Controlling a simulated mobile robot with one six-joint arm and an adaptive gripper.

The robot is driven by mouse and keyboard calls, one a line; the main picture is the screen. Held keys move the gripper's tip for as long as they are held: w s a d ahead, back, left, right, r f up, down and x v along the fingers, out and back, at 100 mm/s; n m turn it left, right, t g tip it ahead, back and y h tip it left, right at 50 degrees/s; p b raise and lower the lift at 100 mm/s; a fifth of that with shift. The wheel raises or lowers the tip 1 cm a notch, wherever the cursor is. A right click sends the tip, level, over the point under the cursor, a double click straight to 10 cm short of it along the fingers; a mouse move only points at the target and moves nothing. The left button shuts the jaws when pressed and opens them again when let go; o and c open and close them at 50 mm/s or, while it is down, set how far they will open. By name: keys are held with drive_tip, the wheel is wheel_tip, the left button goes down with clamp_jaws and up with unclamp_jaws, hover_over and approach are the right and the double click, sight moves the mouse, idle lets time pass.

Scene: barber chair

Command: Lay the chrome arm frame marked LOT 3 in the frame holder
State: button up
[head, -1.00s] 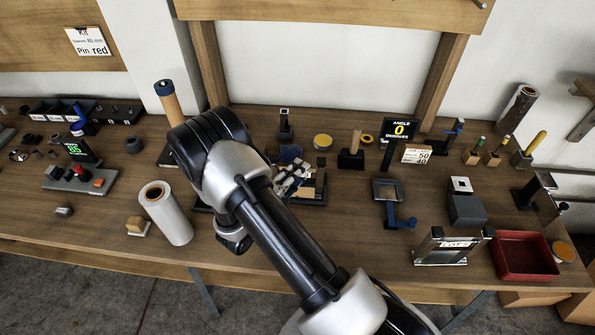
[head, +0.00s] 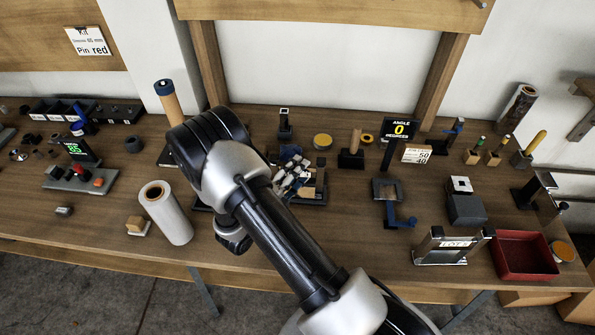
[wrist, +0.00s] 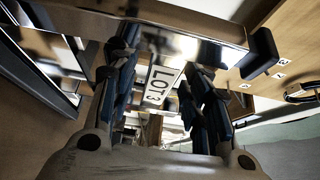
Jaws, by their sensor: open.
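The white LOT 3 plate (wrist: 162,84) shows in the wrist view between the fingers of my gripper (wrist: 161,58). The fingers are apart, and I cannot tell whether either touches the plate. A shiny chrome bar (wrist: 150,22) crosses above the fingertips, with a dark end pad (wrist: 262,53) at right. In the head view, my arm hides much of the area around my gripper. A chrome frame with a blurred LOT plate (head: 452,246) stands at the table's front right; its number is unclear. I cannot tell which fixture is the frame holder.
A red tray (head: 522,257) is right of the front chrome frame. A grey block (head: 466,209) and a blue-handled fixture (head: 388,190) stand behind it. A white roll (head: 166,213) stands left of my arm. Bare wood lies between my arm and the blue-handled fixture.

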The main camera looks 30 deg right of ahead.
drive_tip(key=v, duration=1.2)
